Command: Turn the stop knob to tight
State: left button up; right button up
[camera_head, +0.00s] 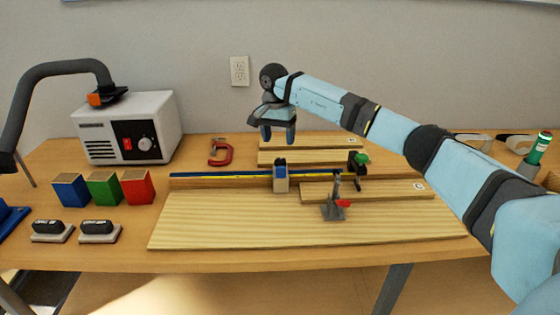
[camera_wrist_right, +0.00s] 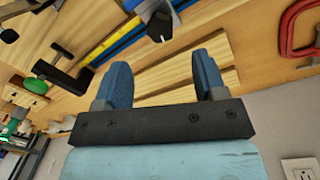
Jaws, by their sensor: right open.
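A stop block (camera_head: 281,184) sits on the fence with the yellow and blue strips (camera_head: 225,180), near the middle of the wooden board. A small dark knob (camera_head: 280,162) is on its top. In the right wrist view, the dark knob (camera_wrist_right: 160,26) shows at the top, beyond the fingertips and apart from them. Any marks on it are too small to read. My right gripper (camera_head: 278,137) is open and empty, with its blue fingers pointing down above and behind the stop block. My left gripper is in neither view.
A toggle clamp with a red tip (camera_head: 334,208) stands in front right of the stop; a green-knobbed clamp (camera_head: 360,160) is behind right. A red C-clamp (camera_head: 220,153) lies left. Coloured blocks (camera_head: 104,189) and a white power box (camera_head: 128,128) stand farther left.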

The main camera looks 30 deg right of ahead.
aim_at(280, 160)
jog(key=f, duration=0.7)
jog(key=shift+s+d+f+b, duration=0.1)
jog(key=shift+s+f+b, duration=0.1)
jog(key=shift+b, duration=0.2)
jog(key=c, duration=0.9)
